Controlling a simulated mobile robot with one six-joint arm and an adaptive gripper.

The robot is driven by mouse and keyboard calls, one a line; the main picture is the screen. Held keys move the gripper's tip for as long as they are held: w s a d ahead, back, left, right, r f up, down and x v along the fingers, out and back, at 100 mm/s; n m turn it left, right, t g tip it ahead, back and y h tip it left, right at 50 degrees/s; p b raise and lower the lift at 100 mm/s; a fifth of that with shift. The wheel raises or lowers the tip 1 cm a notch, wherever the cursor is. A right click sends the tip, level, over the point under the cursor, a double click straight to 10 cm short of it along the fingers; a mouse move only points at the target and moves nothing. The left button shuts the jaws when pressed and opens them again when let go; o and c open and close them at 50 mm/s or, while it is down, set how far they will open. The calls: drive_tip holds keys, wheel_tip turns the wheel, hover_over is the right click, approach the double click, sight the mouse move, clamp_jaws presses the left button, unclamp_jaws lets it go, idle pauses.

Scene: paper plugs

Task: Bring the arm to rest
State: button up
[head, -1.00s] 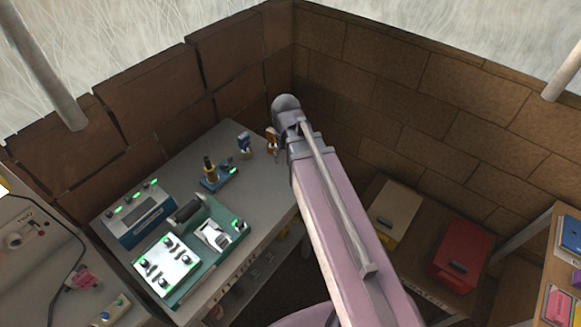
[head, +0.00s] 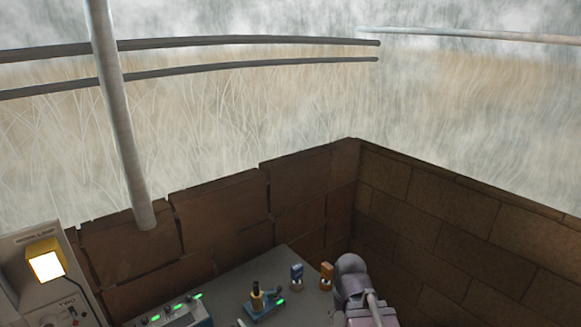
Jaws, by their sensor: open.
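My arm (head: 362,300) shows at the bottom of the head view, right of the middle. It is a pink link ending in a dark grey rounded joint, which stands over the far right end of the grey workbench (head: 285,262). My gripper is not in view. The joint is close beside a small orange-brown block (head: 326,277) on the bench; I cannot tell whether they touch.
A blue block (head: 296,278) and a blue device with a dark and brass post (head: 262,297) stand on the bench. A box with green lights (head: 178,317) is at the front left. A lit yellow lamp (head: 45,262) is far left. Brick walls (head: 225,215) meet behind the bench.

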drive_tip(key=shift+f+b, duration=1.1)
drive_tip(key=shift+f, duration=0.5)
